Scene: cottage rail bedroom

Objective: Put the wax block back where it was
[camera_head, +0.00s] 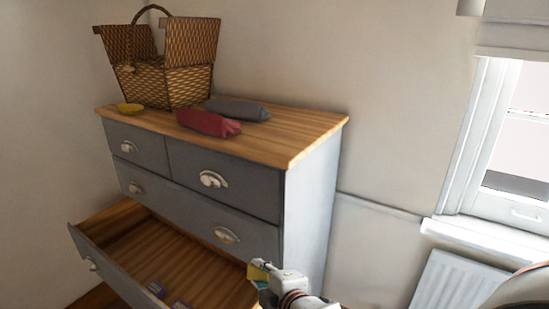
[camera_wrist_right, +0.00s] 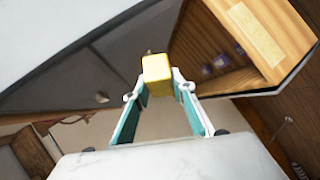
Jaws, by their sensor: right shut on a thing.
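The wax block appears to be the small yellow block (camera_wrist_right: 157,68), held between the fingertips of my right gripper (camera_wrist_right: 159,86) in the right wrist view. In the head view the block (camera_head: 257,270) shows at the tip of my right gripper (camera_head: 266,272), by the right end of the open bottom drawer (camera_head: 140,240). I cannot tell its height over the drawer. The drawer has a wooden inside and a grey front. My left gripper is not in view.
Small dark blue items (camera_head: 157,288) lie in the drawer. A radiator (camera_head: 450,285) stands under the window at right.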

